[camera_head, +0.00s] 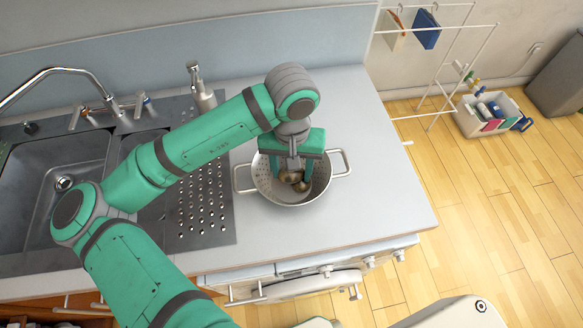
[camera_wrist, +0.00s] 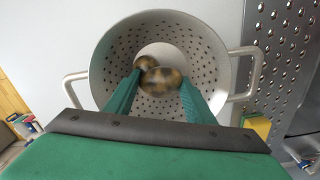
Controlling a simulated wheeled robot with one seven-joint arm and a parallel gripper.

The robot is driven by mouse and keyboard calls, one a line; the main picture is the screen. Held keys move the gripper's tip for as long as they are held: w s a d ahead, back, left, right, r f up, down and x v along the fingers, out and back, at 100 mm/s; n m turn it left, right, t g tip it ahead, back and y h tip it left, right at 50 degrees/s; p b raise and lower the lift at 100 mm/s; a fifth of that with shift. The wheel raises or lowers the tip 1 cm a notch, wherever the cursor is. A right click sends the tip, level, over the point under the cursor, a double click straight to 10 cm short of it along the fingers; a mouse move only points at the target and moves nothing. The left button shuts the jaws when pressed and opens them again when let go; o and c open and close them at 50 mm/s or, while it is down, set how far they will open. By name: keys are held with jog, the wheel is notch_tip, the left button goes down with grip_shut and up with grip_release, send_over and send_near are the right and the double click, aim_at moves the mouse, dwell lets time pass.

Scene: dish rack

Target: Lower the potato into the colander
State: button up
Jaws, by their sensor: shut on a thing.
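The colander (camera_head: 265,184) is a pale grey metal bowl with holes and two side handles, upright on the counter. It also fills the upper middle of the wrist view (camera_wrist: 207,58). My gripper (camera_head: 293,174) points down into it, with its green fingers inside the rim. In the wrist view, my gripper (camera_wrist: 161,82) is shut on a mottled brown potato (camera_wrist: 162,80). It shows in the head view too (camera_head: 288,176). A second brown potato (camera_wrist: 145,62) is in the colander, beyond the held one. I cannot tell whether the held potato touches the bowl.
A metal sink (camera_head: 70,165) with a perforated drainboard (camera_head: 203,200) lies left of the colander. A soap dispenser (camera_head: 202,92) stands behind. The counter (camera_head: 375,190) is clear to the right. A drying rack (camera_head: 440,60) and a crate (camera_head: 490,115) stand on the floor.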

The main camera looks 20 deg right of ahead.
jog(key=o, duration=1.2)
jog(key=shift+c, duration=0.2)
notch_tip(320, 180, up, 11)
jog(key=shift+a+f, duration=0.1)
jog(key=shift+f, duration=0.05)
